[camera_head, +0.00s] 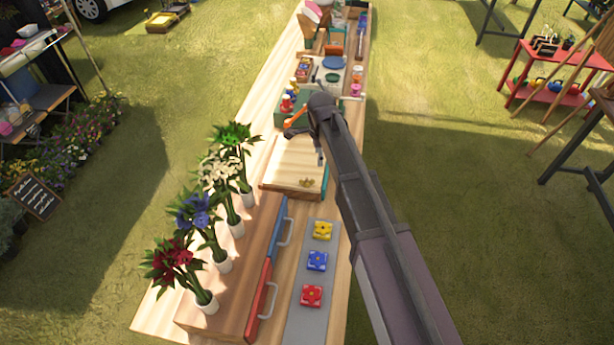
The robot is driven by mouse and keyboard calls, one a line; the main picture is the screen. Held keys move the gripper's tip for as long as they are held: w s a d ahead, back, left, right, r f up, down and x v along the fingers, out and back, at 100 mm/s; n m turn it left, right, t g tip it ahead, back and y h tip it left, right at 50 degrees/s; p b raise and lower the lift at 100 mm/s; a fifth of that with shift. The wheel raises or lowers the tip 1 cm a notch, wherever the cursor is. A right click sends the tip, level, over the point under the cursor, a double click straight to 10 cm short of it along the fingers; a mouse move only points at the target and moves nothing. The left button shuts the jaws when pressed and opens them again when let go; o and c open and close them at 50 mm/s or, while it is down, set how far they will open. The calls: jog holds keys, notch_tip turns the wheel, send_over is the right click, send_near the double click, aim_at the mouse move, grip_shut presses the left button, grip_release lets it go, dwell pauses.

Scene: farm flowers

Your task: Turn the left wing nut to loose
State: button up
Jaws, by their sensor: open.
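A pale wooden board or box (285,165) lies on the long wooden table, with a small brass-yellow detail (306,182) near its front edge. I cannot make out a left wing nut for certain; it is too small or hidden behind my arm. My gripper (305,147) is over the far part of this board. Its dark fingers are spread apart, one to the left and one downward, with nothing seen between them. Whether it touches anything is unclear.
Several potted flowers (237,229) stand along the left. Blue and red handled drawers (258,290) and a grey strip (316,277) with yellow, blue and red blocks are in front. A green box with bottles (288,104) and other clutter stand beyond the board.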

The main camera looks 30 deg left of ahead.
aim_at(307, 180)
jog(key=shift+m, duration=0.4)
jog(key=a, duration=0.2)
jog(key=s+a, duration=0.1)
jog(key=shift+a+r, duration=0.4)
jog(key=shift+f, duration=0.25)
notch_tip(307, 180, down, 13)
jog(key=b, duration=1.3)
jog(key=shift+f, duration=0.2)
grip_shut()
